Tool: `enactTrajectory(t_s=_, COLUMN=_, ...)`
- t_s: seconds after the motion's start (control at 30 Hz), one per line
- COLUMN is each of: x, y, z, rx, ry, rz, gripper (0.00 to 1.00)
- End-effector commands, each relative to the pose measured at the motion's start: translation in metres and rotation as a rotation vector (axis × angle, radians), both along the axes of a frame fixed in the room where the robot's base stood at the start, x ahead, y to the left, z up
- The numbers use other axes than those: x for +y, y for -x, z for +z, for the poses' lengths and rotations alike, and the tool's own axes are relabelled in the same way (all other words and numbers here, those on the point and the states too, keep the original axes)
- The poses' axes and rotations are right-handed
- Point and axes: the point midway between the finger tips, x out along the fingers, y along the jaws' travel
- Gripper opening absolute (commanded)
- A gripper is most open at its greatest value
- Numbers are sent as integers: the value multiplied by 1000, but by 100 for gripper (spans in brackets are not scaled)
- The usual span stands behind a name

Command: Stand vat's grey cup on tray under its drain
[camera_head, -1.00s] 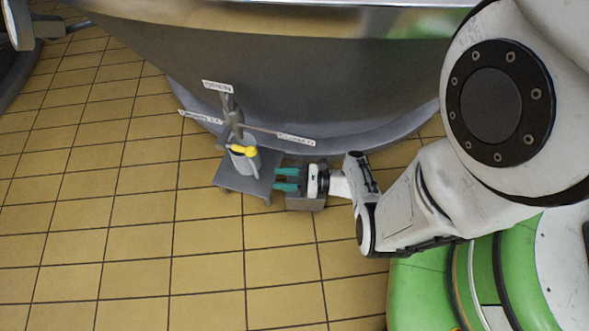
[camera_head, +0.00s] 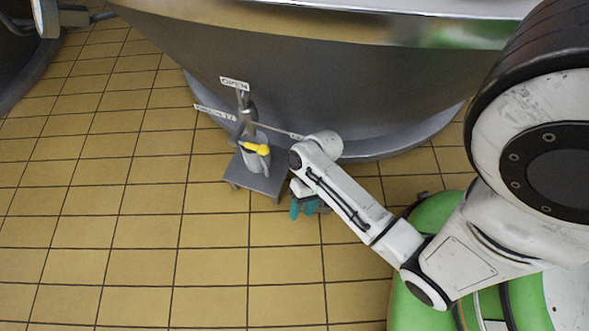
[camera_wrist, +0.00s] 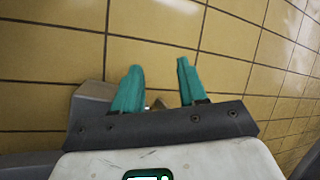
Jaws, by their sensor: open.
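A light grey, cup-like shape (camera_head: 257,164) stands on the tray under the drain of the vat (camera_head: 330,85). A yellow tap handle (camera_head: 257,149) partly hides its top, so I cannot see its rim. The grey tray (camera_head: 266,188) is a low stand on short legs, at the foot of the vat. My gripper (camera_head: 302,211) is to the right of the tray and a little nearer, apart from the cup, fingers pointing down. In the wrist view its teal fingers (camera_wrist: 160,66) are spread, with no cup between them.
A grey block (camera_wrist: 92,100) lies beside the left finger in the wrist view. Signs (camera_head: 234,83) and thin rods stick out around the drain. The tiled floor (camera_head: 130,220) is clear to the left and in front of the tray.

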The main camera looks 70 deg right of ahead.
Motion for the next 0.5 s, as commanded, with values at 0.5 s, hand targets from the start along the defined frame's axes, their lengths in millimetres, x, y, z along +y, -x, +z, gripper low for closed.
enactTrajectory(t_s=0.5, x=13, y=-19, z=129, rx=-208, ry=559, rz=750, gripper=42)
